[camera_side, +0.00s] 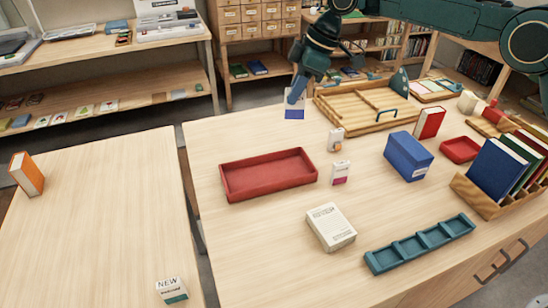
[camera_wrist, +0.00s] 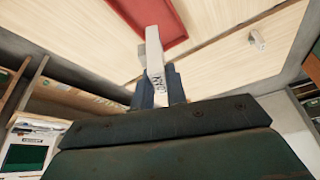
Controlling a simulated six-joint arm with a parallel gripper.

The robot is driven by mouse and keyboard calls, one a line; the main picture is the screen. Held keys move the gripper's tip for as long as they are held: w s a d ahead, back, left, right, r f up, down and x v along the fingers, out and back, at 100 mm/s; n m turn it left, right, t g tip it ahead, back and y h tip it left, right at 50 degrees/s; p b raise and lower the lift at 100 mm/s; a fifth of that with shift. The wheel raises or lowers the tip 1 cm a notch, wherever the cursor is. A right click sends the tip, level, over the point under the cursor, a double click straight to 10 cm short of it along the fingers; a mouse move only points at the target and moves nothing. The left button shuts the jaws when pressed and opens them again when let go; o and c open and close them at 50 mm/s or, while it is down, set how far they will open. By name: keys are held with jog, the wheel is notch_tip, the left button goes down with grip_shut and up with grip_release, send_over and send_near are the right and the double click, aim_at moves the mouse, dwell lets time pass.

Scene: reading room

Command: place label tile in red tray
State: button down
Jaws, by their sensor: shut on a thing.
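My gripper (camera_side: 297,88) is shut on a thin label tile, white above and blue below in the side view (camera_side: 294,113). The tile hangs upright, apparently above the table near its back edge. In the wrist view the tile (camera_wrist: 153,50) is seen nearly edge-on between my fingers (camera_wrist: 159,88), with dark lettering on it. A large, empty red tray (camera_side: 268,182) lies on the table, in front of and left of my gripper in the side view. Part of it shows at the top of the wrist view (camera_wrist: 178,28). A smaller red tray (camera_side: 461,149) sits at the right.
Small boxes (camera_side: 340,172), a white box (camera_side: 331,227), a blue box (camera_side: 408,155) and a teal divided tray (camera_side: 420,243) stand right of the large tray. A second table (camera_side: 110,215) is at left.

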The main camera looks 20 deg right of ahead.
jog(key=shift+w+d, duration=0.2)
jog(key=shift+f, duration=10)
jog(key=shift+f, duration=0.15)
jog(key=c, duration=1.4)
grip_release()
jog(key=v, duration=1.2)
jog(key=shift+r, duration=0.25)
